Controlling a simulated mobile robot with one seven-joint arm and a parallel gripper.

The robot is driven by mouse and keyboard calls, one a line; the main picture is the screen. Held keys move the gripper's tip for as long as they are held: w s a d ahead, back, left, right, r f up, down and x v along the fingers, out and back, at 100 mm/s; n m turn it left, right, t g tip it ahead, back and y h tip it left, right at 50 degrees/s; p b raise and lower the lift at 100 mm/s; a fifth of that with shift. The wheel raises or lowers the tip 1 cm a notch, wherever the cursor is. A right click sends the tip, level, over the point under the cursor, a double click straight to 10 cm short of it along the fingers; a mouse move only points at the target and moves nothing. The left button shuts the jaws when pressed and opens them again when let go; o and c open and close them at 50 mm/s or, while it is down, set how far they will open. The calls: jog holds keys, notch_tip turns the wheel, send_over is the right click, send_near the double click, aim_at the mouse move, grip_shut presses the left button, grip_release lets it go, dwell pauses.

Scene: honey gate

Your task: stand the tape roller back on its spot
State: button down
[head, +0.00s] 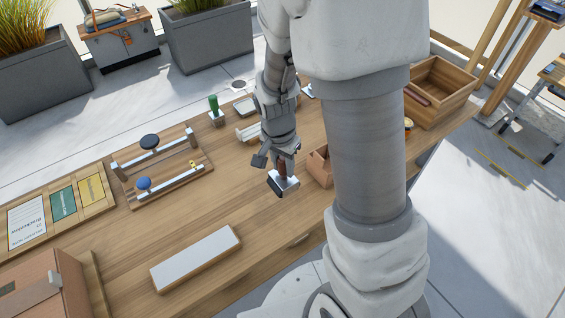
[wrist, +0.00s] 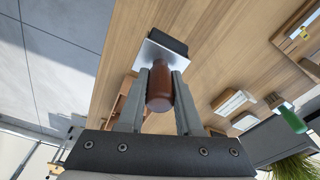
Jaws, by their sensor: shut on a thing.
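My gripper (head: 277,157) is shut on the red-brown handle of a tool that I take for the tape roller (head: 284,184). It has a pale metal frame and a dark head, pointing down over the middle of the wooden bench (head: 240,200). In the wrist view, the two fingers of my gripper (wrist: 159,88) flank the handle of the tape roller (wrist: 160,62), whose dark end points away from me. I cannot tell whether the head touches the bench. Its spot is not clearly marked in either view.
A white-topped board (head: 196,259) lies at the front. A rail fixture with blue knobs (head: 150,142) stands left. A small wooden box (head: 318,168) is close right of the tool, partly behind my arm. A green-handled item (head: 214,104) stands behind. Bench around the front middle is clear.

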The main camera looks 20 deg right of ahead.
aim_at(283, 180)
notch_tip(283, 180, down, 6)
jog(key=b, duration=0.5)
jog(key=shift+f+b, duration=0.85)
jog(key=shift+f, duration=0.15)
dwell(0.9)
jog(key=c, duration=0.5)
grip_release()
jog(key=shift+r, duration=0.1)
jog(key=shift+s+a+r+p, duration=0.1)
jog(key=shift+a+r+p, duration=0.05)
jog(key=shift+r+p, duration=1.1)
jog(key=shift+s+a+r+p, duration=0.1)
jog(key=shift+s+r+p, duration=0.05)
jog(key=shift+r+p, duration=1.05)
jog(key=shift+s+a+r+p, duration=0.15)
jog(key=shift+r+p, duration=0.8)
jog(key=shift+r, duration=0.5)
